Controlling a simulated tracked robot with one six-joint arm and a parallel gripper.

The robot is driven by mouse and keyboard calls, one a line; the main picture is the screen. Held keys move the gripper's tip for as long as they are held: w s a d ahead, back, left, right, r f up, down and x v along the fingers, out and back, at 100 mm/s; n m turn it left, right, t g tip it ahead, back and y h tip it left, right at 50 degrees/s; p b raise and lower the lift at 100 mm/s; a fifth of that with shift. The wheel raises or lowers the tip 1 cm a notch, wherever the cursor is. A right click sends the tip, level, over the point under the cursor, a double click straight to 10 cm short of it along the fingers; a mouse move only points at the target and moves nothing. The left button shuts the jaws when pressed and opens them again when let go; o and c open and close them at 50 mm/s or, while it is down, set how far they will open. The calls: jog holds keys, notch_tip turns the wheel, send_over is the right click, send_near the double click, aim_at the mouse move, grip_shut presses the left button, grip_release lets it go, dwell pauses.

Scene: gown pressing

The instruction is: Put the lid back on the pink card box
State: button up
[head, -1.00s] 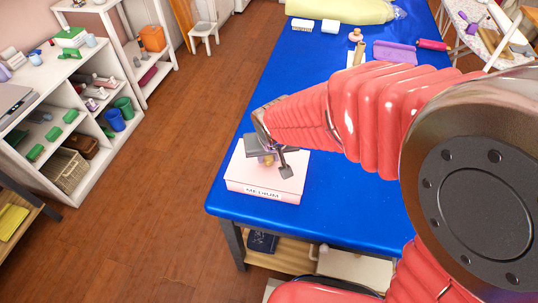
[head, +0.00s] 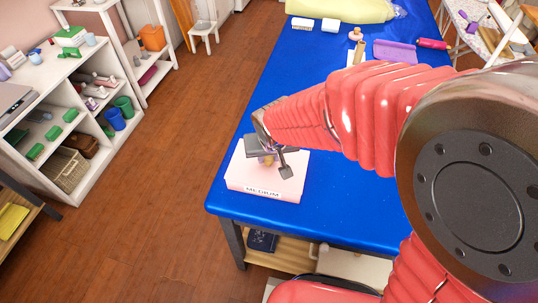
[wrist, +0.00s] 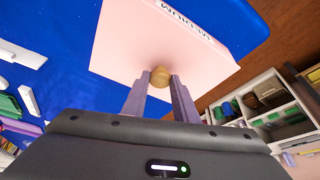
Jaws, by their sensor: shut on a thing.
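The pink card box (head: 262,190) sits at the near left corner of the blue table, with a white label reading MEDIUM on its front. Its pink lid (wrist: 150,45) fills the middle of the wrist view and carries a round tan knob (wrist: 160,76). My gripper (head: 268,160) is over the top of the box, pointing down. In the wrist view its two fingers (wrist: 160,82) are closed on the knob. The lid appears to lie over the box; the arm partly covers it, and I cannot tell whether it is fully seated.
The blue table (head: 330,205) is clear right of the box. Farther back lie a purple folded cloth (head: 395,51), small white blocks (head: 331,26) and a yellow roll (head: 340,10). White shelves (head: 75,100) stand left across open wooden floor.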

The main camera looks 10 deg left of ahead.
jog(key=o, duration=1.6)
jog(key=shift+r, duration=0.1)
jog(key=shift+r, duration=3.4)
jog(key=shift+c, duration=0.6)
grip_shut()
jog(key=shift+f, duration=2.6)
